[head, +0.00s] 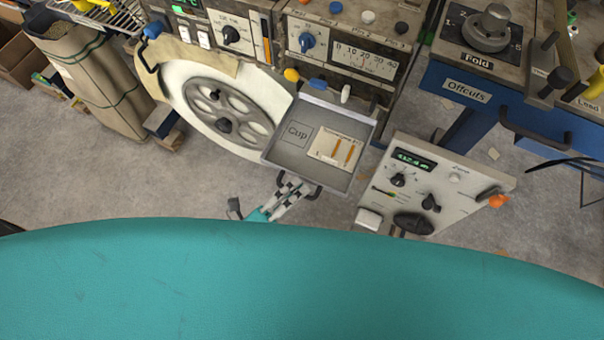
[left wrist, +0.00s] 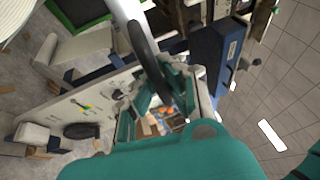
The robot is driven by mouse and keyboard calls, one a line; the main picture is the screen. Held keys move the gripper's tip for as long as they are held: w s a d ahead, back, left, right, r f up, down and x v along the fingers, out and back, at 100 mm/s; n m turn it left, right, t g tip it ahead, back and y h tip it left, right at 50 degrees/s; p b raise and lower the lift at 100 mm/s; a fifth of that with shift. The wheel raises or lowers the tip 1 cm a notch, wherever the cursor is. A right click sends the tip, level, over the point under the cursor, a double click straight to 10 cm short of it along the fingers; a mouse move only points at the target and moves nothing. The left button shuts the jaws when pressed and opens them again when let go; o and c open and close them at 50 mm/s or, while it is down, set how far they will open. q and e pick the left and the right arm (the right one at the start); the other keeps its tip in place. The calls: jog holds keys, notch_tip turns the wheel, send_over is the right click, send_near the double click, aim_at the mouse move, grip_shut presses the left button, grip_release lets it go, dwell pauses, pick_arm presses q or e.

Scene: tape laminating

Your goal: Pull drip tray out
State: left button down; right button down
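The drip tray is a shallow grey metal tray (head: 271,149) in the head view, jutting out from the front of the machine below the dials. Its floor carries a "Cup" label and a pale card with orange bars. A dark bar handle (head: 316,190) is on its near edge. My left gripper (head: 291,187) is at this handle. In the left wrist view the dark curved handle (left wrist: 148,55) runs between the teal fingers (left wrist: 163,88), which look closed on it. My right gripper is not in view.
A tilted white control panel (head: 460,200) with knobs stands close right of the tray. A large spoked wheel (head: 225,112) is at its left. A blue "Offcuts" drawer (head: 500,101) is further right. Bare floor (head: 190,190) lies in front.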

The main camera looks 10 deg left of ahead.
pick_arm(q)
jog(key=shift+s+a+f, duration=0.1)
jog(key=shift+s+f, duration=0.15)
jog(key=shift+s, duration=0.05)
jog(key=c, duration=1.4)
grip_release()
jog(key=shift+w+r, duration=0.1)
jog(key=shift+r, duration=0.05)
jog(key=v, duration=1.2)
